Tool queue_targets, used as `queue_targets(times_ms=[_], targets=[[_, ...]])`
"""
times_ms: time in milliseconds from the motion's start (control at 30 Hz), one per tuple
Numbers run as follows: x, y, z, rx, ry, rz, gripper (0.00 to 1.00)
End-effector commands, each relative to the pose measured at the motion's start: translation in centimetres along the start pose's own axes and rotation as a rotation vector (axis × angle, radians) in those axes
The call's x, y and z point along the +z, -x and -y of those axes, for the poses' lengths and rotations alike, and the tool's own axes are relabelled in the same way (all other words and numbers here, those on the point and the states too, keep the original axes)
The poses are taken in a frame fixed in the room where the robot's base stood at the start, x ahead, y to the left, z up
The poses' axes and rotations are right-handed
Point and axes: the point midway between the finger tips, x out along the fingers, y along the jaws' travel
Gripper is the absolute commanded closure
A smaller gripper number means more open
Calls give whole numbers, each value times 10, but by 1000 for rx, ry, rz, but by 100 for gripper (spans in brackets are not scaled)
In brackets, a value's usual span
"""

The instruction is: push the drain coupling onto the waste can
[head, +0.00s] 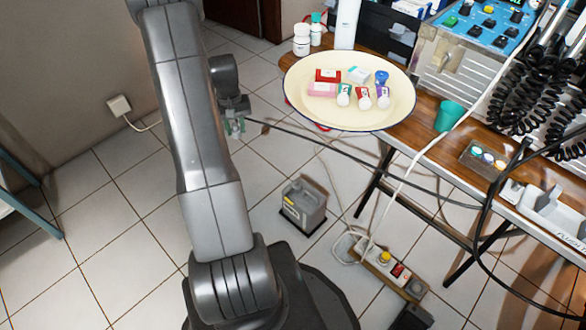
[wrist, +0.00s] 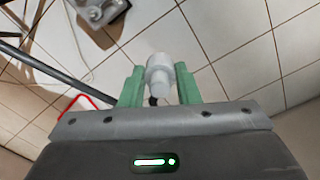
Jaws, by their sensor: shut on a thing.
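My gripper (head: 235,128) is held above the floor at the left of the table, with its green fingers pointing down. In the wrist view, my gripper (wrist: 160,88) is shut on the drain coupling (wrist: 160,72), a pale grey stepped cylinder between the green fingers. In the head view the coupling is too small to tell from the fingers. The waste can (head: 304,206) is a grey canister with a yellowish label, standing on the floor to the lower right of my gripper. It shows partly in the wrist view (wrist: 98,12) at the top left, apart from the coupling.
A black hose (head: 330,146) runs from near my gripper to the right, passing above the can. The wooden table (head: 425,150) carries a cream tray (head: 302,105). A power strip (head: 388,266) with a pale cable lies right of the can. Floor left of the can is clear.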

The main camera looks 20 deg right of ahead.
Motion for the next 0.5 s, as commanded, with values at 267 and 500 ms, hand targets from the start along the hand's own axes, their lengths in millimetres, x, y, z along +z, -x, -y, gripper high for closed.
queue_targets(times_ms=[267,500], targets=[[11,-135,-114,1,-115,4,93],[32,-205,-178,2,-174,1,93]])
